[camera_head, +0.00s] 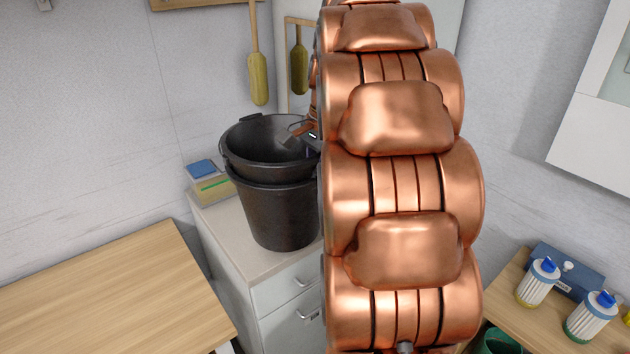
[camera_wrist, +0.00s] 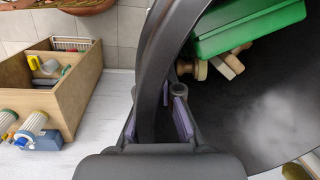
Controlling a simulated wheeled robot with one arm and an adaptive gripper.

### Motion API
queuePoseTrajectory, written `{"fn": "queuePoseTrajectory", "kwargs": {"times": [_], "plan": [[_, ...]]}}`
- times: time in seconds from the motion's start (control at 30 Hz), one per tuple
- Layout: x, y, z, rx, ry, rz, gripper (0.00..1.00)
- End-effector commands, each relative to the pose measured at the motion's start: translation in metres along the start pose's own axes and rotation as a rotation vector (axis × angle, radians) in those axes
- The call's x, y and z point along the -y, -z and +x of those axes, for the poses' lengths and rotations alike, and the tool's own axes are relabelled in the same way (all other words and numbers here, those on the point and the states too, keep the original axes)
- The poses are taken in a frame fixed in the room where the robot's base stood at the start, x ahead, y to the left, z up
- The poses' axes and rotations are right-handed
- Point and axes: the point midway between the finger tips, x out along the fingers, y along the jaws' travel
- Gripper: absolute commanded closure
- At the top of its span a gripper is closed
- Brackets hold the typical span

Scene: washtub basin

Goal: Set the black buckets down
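Two black buckets are nested, the upper bucket (camera_head: 262,148) inside the lower bucket (camera_head: 282,215). In the head view they are over the cabinet's light top at the back, close to upright. I cannot tell whether the lower one's base touches the top. My gripper (camera_head: 303,130) is at the upper bucket's right rim, partly hidden by my arm. In the wrist view the bucket's rim wall (camera_wrist: 160,70) runs between the fingers of my gripper (camera_wrist: 160,115), which look shut on it. A green object (camera_wrist: 248,28) and wooden pieces (camera_wrist: 228,65) show inside the bucket.
The cabinet (camera_head: 225,235) also holds a small box with a blue top (camera_head: 203,170), close left of the buckets. A wooden table (camera_head: 110,290) is at front left. Bottles (camera_head: 538,282) stand on a wooden surface at right. Brushes (camera_head: 258,78) hang behind.

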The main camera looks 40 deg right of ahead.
Motion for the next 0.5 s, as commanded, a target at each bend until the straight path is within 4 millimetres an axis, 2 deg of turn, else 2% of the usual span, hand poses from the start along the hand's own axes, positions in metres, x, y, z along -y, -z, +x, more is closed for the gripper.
{"fn": "queuePoseTrajectory", "kwargs": {"times": [0.5], "plan": [[0.049, 0.037, 0.006, 0.000, 0.000, 0.000, 1.00]]}}
